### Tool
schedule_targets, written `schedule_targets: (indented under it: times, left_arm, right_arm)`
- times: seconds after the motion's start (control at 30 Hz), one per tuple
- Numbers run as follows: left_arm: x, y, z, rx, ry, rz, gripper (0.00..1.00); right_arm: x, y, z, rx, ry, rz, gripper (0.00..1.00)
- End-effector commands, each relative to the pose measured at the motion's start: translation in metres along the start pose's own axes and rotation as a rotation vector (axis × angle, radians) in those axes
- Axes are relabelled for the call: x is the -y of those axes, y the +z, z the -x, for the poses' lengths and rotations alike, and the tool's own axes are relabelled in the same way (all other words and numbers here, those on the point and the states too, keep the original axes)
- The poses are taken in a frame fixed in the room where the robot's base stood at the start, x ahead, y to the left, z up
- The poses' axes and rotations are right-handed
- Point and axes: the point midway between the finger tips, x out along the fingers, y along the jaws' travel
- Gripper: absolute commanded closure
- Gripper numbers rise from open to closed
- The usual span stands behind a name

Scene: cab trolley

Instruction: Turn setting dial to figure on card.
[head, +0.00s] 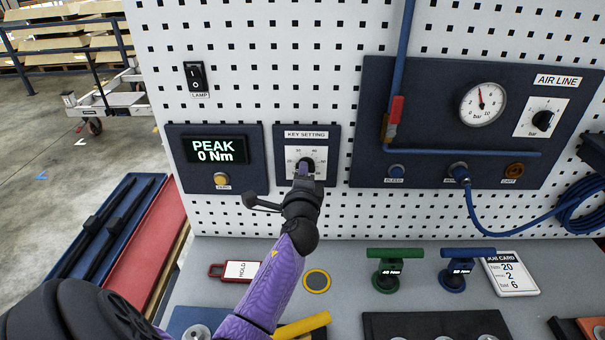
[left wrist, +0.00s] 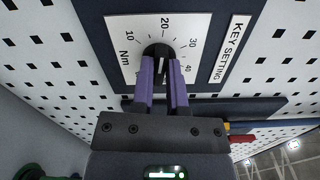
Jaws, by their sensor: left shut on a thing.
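The setting dial is a black knob (left wrist: 157,50) on a white scale plate under a KEY SETTING label (head: 306,134). In the left wrist view the scale reads 10, 20, 30, 40 Nm. My left gripper (left wrist: 164,62) is shut on the knob, a purple finger on each side; it also shows in the head view (head: 303,172). The fingers hide much of the knob, and I cannot tell exactly where its pointer stands. The job card (head: 511,275) lies on the bench at the right and shows 20, 2 and 6. My right gripper is not in view.
Left of the dial is a display (head: 214,150) reading PEAK 0 Nm, with a yellow button (head: 221,180). The air line panel (head: 430,90) is at the right. Green (head: 388,275) and blue (head: 453,275) T-handled keys and a red HOLD tag (head: 217,271) are on the bench.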

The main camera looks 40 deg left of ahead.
Motion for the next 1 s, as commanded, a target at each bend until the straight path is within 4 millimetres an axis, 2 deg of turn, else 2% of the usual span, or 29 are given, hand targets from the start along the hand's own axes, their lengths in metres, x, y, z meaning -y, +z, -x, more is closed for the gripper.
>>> schedule_targets:
  times: [0.03, 0.17, 0.2, 0.43, 0.53, 0.8, 1.0]
  left_arm:
    - [-0.001, 0.0, 0.0, 0.0, 0.003, -0.001, 0.76]
    - [-0.001, 0.0, 0.0, 0.0, 0.002, -0.001, 0.49]
    - [-0.001, 0.0, 0.0, 0.0, 0.002, -0.001, 0.47]
    - [0.0, 0.0, 0.001, 0.0, 0.001, -0.001, 0.47]
    - [0.0, 0.0, 0.009, -0.001, 0.001, -0.002, 0.47]
    - [-0.002, -0.001, 0.071, -0.001, 0.003, 0.0, 0.47]
    - [-0.001, 0.0, 0.097, 0.0, 0.002, 0.0, 0.47]
  right_arm:
    - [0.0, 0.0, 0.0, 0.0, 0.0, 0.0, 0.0]
    - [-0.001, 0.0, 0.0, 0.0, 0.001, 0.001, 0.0]
    - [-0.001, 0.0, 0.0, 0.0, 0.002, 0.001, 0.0]
    - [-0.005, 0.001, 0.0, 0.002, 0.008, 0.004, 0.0]
    - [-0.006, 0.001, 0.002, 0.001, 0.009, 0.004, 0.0]
    - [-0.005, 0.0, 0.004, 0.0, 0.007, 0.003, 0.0]
    - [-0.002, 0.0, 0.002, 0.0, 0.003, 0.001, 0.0]
